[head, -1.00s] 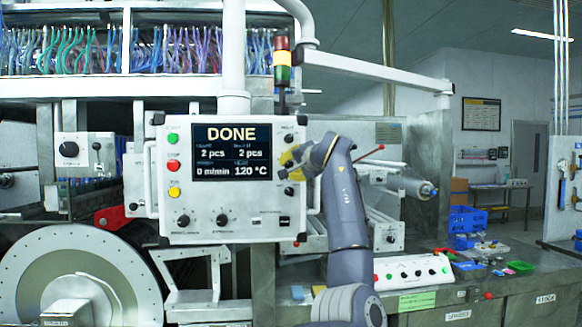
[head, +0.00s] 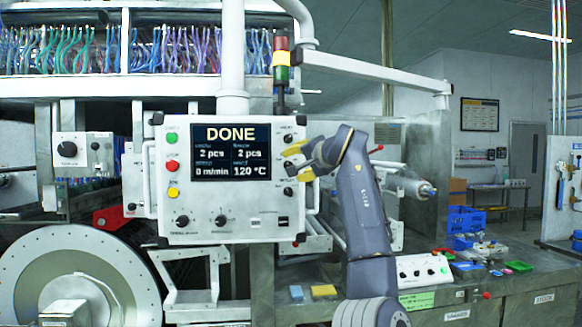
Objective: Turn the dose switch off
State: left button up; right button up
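The white control panel (head: 210,220) faces me and its screen (head: 232,152) reads DONE, 2 pcs, 2 pcs, 0 m/min and 120 °C. An upper knob (head: 288,139) and a lower knob (head: 288,192) sit on its right side. The labels are too small to read, so I cannot tell which control is the dose switch. My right gripper (head: 297,162) is at the panel's right edge, between these two knobs, with its yellow fingertips apart. It looks empty; contact with the panel cannot be told. My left gripper is not in view.
Green, red and yellow buttons (head: 172,165) run down the panel's left side. A signal tower (head: 281,60) stands above it. A white button box (head: 424,269), a blue crate (head: 466,220) and small parts lie on the bench at right. A large drum (head: 75,270) is at lower left.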

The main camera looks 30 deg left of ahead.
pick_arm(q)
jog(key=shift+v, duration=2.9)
